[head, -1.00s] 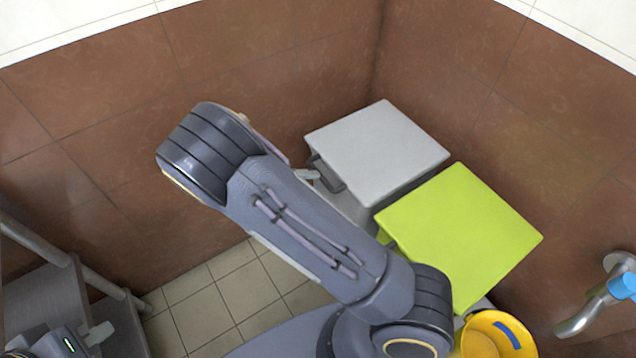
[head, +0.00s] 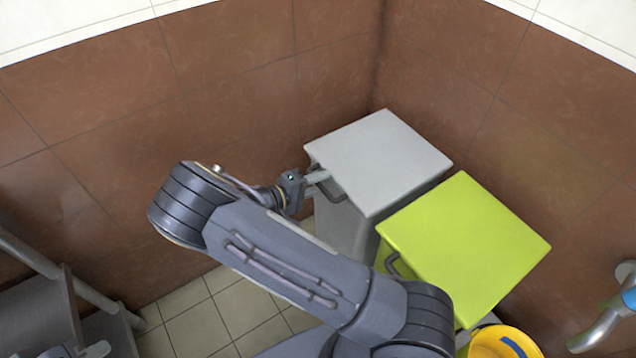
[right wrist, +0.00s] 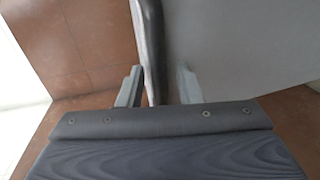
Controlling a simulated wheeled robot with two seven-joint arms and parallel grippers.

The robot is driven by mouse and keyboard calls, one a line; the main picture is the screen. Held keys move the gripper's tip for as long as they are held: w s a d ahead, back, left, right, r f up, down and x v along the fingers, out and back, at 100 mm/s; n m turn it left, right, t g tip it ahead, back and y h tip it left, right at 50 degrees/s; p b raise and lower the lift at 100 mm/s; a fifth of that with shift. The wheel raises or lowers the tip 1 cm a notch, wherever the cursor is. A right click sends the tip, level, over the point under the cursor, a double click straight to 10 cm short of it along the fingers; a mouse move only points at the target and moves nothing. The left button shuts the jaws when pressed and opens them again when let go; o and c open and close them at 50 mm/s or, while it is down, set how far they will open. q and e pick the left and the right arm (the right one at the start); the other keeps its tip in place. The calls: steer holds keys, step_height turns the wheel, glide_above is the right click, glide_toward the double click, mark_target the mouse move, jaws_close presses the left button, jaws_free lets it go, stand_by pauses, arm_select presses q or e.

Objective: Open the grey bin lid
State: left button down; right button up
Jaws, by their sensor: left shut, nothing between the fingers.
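The grey bin (head: 345,230) stands in the corner, its flat grey lid (head: 385,155) lying shut on top. A dark bar handle (head: 345,195) sits at the lid's left front edge. My right gripper (head: 318,178) is at this handle. In the right wrist view the two fingers of my right gripper (right wrist: 158,88) stand apart, with the dark handle (right wrist: 150,40) between them and a visible gap on the right side.
A lime-green bin lid (head: 465,245) with its own handle (head: 392,265) stands close to the right of the grey bin. A yellow bucket (head: 515,338) is at bottom right. Brown tiled walls (head: 230,90) close in behind. Metal shelving (head: 35,310) is at lower left.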

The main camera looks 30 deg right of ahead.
jaws_close()
steer(key=shift+r, duration=0.1)
